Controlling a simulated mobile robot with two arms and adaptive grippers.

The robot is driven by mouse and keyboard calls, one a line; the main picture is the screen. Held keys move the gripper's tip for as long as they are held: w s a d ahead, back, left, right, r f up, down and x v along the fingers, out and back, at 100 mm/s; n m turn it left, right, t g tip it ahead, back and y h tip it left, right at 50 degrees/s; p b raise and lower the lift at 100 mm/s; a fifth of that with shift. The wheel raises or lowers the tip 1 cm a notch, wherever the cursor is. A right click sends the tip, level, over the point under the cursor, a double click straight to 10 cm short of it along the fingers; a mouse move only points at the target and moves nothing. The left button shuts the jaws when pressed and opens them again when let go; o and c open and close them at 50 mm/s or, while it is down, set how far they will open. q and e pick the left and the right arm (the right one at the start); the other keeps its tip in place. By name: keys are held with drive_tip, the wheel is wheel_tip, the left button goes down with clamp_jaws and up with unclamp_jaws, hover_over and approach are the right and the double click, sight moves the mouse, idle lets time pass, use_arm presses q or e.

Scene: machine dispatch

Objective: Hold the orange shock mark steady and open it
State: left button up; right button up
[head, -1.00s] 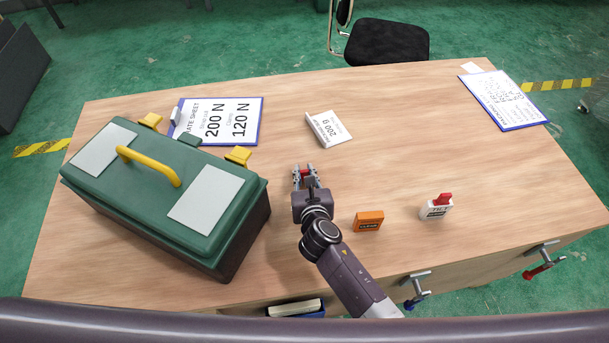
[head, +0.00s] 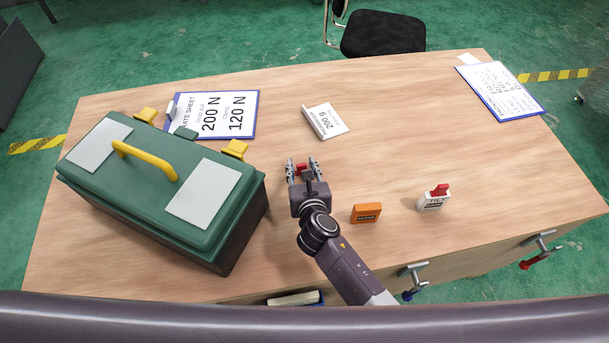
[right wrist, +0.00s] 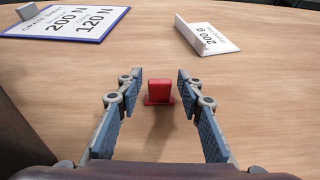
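An orange mark (head: 366,213) with a dark label stands on the table, right of my right forearm in the head view. My right gripper (head: 302,169) is open over the table between the green toolbox and the orange mark. A small red piece (right wrist: 159,92) sits beyond and between its spread fingers in the right wrist view, with gaps on both sides; it also shows in the head view (head: 301,168). The orange mark does not show in the right wrist view. My left gripper is not in view.
A green toolbox (head: 200,233) with a yellow handle fills the left. A white and red tilt mark (head: 433,202) stands at right. A 200 g card (head: 327,121), a rate sheet clipboard (head: 256,97) and another clipboard (head: 542,111) lie farther back. Mid-right table is clear.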

drive_tip(key=p+v, duration=0.1)
drive_tip(key=v, duration=1)
drive_tip(key=shift+s+d, duration=0.1)
drive_tip(key=shift+s, duration=0.25)
